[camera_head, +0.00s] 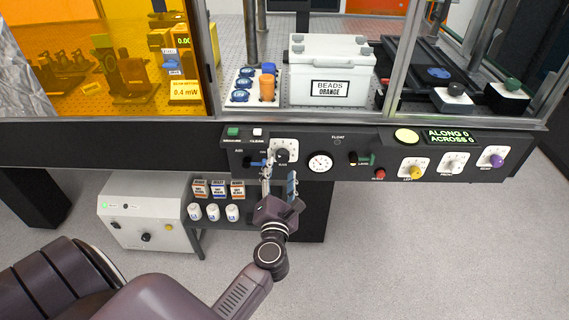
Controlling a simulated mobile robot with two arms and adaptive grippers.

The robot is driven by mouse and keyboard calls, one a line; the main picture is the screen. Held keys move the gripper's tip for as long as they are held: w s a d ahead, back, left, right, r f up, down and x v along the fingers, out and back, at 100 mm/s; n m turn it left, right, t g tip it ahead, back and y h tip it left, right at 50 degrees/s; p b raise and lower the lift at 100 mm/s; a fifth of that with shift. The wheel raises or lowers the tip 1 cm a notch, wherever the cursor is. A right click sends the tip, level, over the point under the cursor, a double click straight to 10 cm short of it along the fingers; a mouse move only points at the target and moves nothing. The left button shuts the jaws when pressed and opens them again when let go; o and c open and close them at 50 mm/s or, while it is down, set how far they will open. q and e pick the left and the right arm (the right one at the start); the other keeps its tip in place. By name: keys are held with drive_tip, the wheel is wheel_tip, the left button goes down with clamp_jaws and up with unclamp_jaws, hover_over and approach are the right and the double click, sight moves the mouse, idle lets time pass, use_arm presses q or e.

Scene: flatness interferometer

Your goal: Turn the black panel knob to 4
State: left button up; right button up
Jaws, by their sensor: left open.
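The black panel knob (282,155) sits on a pale dial plate on the dark front panel (385,145), left of a round gauge. The dial's numbers are too small to read, so I cannot tell its setting. My left gripper (279,177) is open, with its fingers pointing up at the panel just below the knob. One finger overlaps the left edge of the dial plate in the picture. I see nothing between the fingers, and I cannot tell whether they touch the panel. My right gripper is not in view.
Yellow (416,173) and purple (496,160) knobs are farther right. A shelf (211,200) with boxes and jars stands below left, beside a white unit (150,220).

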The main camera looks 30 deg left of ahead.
sight(283, 159)
use_arm(q)
drive_tip(key=x, duration=0.4)
drive_tip(key=shift+w, duration=0.2)
drive_tip(key=shift+w+a, duration=0.3)
drive_tip(key=shift+w, duration=0.25)
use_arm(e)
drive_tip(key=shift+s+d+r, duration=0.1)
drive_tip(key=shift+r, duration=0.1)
use_arm(q)
drive_tip(key=c, duration=1.1)
drive_tip(key=shift+c, duration=0.3)
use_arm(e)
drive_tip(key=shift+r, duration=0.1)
